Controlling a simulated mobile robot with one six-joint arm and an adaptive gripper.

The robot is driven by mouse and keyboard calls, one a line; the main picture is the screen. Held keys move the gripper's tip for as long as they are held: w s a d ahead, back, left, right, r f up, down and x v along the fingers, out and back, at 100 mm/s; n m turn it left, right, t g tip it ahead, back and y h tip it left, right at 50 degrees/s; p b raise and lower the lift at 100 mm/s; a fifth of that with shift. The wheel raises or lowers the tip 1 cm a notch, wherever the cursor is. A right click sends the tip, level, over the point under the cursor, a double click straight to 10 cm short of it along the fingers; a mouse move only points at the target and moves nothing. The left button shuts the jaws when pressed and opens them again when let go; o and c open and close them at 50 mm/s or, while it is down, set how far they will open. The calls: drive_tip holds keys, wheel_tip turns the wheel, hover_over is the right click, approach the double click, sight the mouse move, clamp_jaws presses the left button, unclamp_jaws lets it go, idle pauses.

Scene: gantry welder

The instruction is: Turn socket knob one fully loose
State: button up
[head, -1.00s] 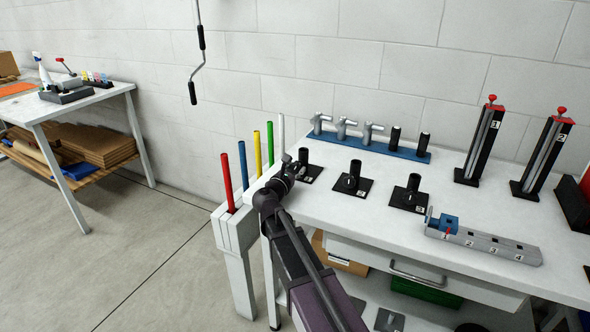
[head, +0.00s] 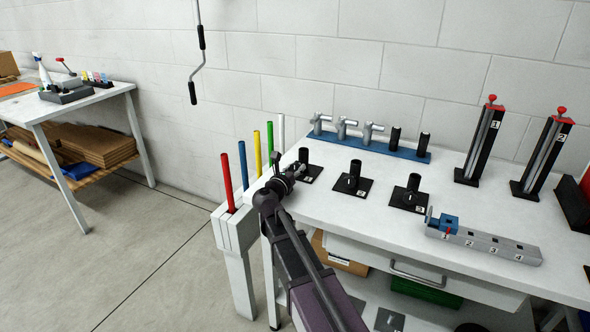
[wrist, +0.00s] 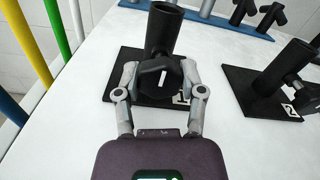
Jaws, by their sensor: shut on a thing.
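Socket one is a black upright tube (wrist: 165,32) on a square black plate (wrist: 116,88) marked 1. Its dark knob (wrist: 160,78) faces my wrist camera and bears a white mark. My gripper (wrist: 160,72) has one grey finger on each side of the knob and is shut on it. In the head view my gripper (head: 291,174) is at the leftmost socket (head: 304,156), at the bench's left end; my wrist partly hides the knob there. How loose the knob is cannot be told.
Socket two (head: 354,176) and a third socket (head: 412,188) stand to the right on the white bench (head: 330,205). Coloured rods (head: 257,150) stand upright in a white holder just left. A blue rack (head: 385,150) with grey and black pieces lies behind.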

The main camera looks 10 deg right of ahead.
idle(0.3)
drive_tip(key=o, duration=1.2)
drive_tip(key=shift+c, duration=0.2)
drive_tip(key=shift+s, duration=0.1)
drive_tip(key=shift+v, duration=5.9)
